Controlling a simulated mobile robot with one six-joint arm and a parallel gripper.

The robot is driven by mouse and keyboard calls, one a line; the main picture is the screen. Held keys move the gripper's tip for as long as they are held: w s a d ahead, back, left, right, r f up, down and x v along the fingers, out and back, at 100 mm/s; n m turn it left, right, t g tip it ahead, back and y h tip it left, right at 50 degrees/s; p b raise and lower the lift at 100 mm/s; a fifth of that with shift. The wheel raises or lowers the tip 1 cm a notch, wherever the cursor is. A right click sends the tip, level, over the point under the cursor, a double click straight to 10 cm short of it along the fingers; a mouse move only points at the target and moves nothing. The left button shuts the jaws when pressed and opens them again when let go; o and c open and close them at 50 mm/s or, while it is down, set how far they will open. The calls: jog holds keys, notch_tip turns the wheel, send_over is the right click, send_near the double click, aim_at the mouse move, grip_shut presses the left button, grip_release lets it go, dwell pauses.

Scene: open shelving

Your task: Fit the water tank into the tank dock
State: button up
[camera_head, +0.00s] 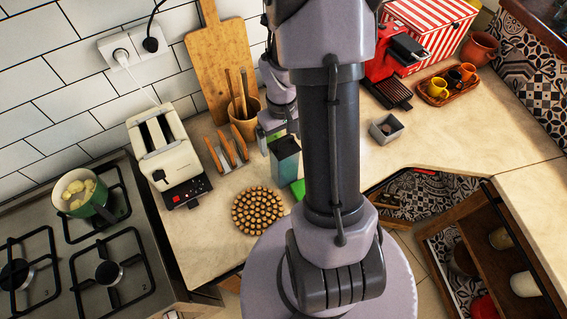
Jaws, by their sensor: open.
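A tall teal-grey box with a dark open top, which looks like the water tank (285,165), stands on the counter left of my arm column. My gripper (276,134) is just behind and above it, partly hidden by my own arm. Its jaws are open, and I cannot tell whether they touch the tank. A red coffee machine (384,62) with a black drip tray stands at the back right. A small grey open-topped holder (386,128) sits on the counter in front of it; I cannot tell whether this is the tank dock.
A toaster (160,145), toast rack (228,152) and utensil pot (245,122) stand left of the tank. A round cork-like trivet (258,212) lies in front. The right counter (470,135) is mostly clear.

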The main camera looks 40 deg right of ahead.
aim_at(284, 146)
jog(key=f, duration=0.3)
jog(key=f+b, duration=0.1)
jog(key=shift+s+d+f, duration=0.2)
jog(key=shift+s+f, duration=0.15)
jog(key=shift+f, duration=0.45)
jog(key=shift+r, duration=0.1)
grip_shut()
jog(key=shift+w+r, duration=0.1)
jog(key=shift+r, duration=0.05)
